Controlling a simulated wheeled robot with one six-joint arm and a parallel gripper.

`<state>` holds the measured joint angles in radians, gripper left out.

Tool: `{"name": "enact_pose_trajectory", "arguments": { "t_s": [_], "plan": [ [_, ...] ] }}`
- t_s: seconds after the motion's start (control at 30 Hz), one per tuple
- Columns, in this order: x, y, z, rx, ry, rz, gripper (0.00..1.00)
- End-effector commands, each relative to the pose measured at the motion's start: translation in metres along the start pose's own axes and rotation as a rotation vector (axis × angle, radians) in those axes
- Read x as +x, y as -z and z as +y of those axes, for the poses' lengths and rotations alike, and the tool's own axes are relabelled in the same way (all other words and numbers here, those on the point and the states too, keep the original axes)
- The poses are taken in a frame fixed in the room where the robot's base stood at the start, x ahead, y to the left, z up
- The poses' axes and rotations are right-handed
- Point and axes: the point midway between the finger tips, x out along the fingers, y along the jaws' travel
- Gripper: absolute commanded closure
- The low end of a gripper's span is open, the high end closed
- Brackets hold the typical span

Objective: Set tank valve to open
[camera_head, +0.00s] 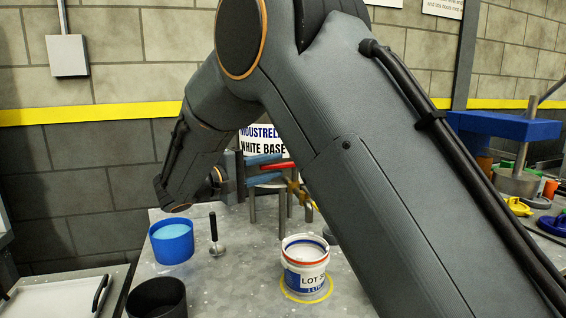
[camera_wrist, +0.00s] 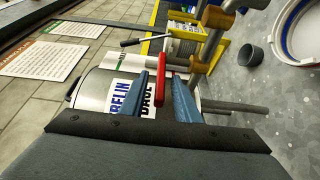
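The red valve handle (camera_wrist: 161,89) shows in the wrist view between the two blue fingers of my gripper (camera_wrist: 162,90). The fingers stand apart, with visible gaps on both sides of the handle. In the head view the red handle (camera_head: 272,167) and blue fingers show beside my forearm, close to a brass valve body (camera_head: 294,188). The tank (camera_wrist: 98,88) is a pale cylinder with a white label, behind the fingers in the wrist view. In the head view its label (camera_head: 262,141) reads partly "WHITE BASE"; my arm hides most of the tank.
A white pail (camera_head: 305,262) with a red band stands on a yellow ring on the grey bench. A blue tub (camera_head: 171,243), a dark tub (camera_head: 157,299) and a ladle-like tool (camera_head: 215,238) stand left. A blue press-like device (camera_head: 503,126) stands right.

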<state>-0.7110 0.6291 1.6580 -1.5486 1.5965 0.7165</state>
Motion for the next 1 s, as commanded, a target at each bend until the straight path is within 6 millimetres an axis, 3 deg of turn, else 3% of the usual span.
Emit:
{"name": "enact_pose_trajectory", "arguments": {
  "t_s": [0.23,0.6,0.77,1.0],
  "plan": [
    [0.031,-0.001,0.001,0.0,0.0,-0.003,0.71],
    [0.039,-0.002,0.0,0.0,0.0,-0.004,0.71],
    [0.039,-0.002,0.0,0.0,0.0,-0.004,0.98],
    [0.038,-0.002,0.0,0.0,0.0,-0.004,1.0]
  ]
}}
